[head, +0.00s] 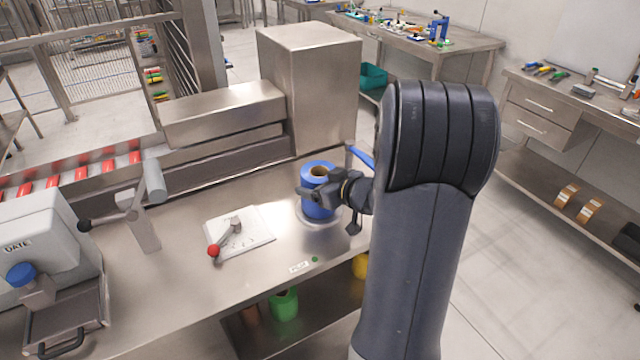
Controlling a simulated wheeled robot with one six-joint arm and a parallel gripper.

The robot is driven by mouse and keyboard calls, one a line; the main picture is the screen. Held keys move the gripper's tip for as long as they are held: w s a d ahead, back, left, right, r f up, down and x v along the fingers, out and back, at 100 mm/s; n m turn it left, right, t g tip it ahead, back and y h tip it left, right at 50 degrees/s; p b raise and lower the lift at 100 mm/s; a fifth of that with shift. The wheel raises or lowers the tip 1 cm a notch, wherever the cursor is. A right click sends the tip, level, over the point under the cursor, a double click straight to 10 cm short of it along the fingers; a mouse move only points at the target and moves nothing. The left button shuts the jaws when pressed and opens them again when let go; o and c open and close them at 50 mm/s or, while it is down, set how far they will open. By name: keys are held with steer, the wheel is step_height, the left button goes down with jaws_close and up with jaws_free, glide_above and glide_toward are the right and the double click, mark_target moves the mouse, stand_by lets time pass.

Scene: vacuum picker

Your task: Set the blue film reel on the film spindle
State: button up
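The blue film reel (317,208) is upright over a round metal disc (334,224) on the steel worktop, with its brown core opening facing up. The disc appears to be the base of the film spindle; any post is hidden by the reel and my gripper. I cannot tell whether the reel rests on the disc or hangs just above it. My gripper (312,192) reaches in from the right and lies across the front of the reel. Its fingers overlap the reel, and their grip on it is unclear.
A white plate with a red-knobbed lever (213,250) lies left of the reel. A blue handle (361,157) is close behind my gripper. A grey date machine (45,250) stands at the far left, and a tall steel box (310,90) behind. Green (284,304) and yellow (361,265) rolls are below the worktop.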

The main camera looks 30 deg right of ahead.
steer(key=o, duration=1.3)
steer(key=shift+f, duration=0.15)
steer(key=shift+s+d+r, duration=0.1)
steer(key=shift+s+r, duration=0.15)
steer(key=shift+r, duration=0.1)
steer(key=p+v, duration=0.1)
steer(key=v, duration=1)
steer(key=shift+s, duration=0.25)
